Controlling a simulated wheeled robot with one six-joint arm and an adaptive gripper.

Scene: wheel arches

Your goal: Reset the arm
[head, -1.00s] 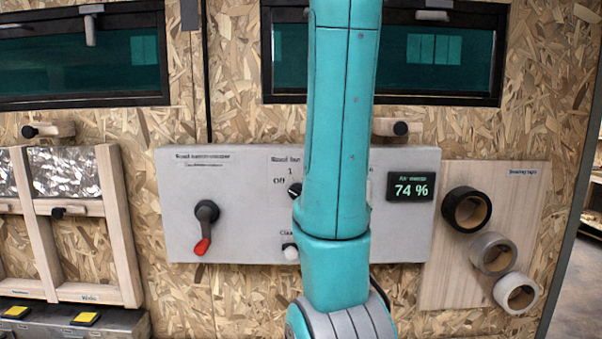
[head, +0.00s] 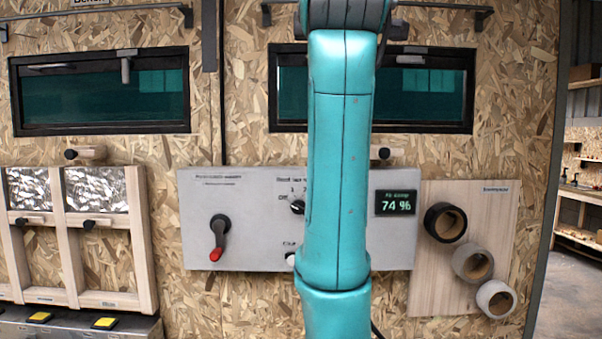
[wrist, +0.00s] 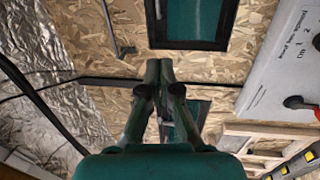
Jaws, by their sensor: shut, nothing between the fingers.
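My gripper (wrist: 160,72) shows in the wrist view, its two teal fingers together and nothing between them. It points toward the wood-chip wall and is apart from the things there. The head view does not show the gripper, only my teal arm standing upright in front of the wall panel. The grey control panel (head: 205,255) carries a red-tipped lever (head: 219,238) hanging down, a rotary knob (head: 297,206) and a display (head: 396,202) reading 74 %. My arm hides the middle of that panel.
Two dark-framed windows (head: 100,92) are set in the wall. Rolls of tape (head: 472,262) hang on a wooden board (head: 436,290) at right. A wooden rack (head: 145,245) with foil-like panes stands at left, above yellow pads (head: 104,323). Open floor (head: 565,300) shows at far right.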

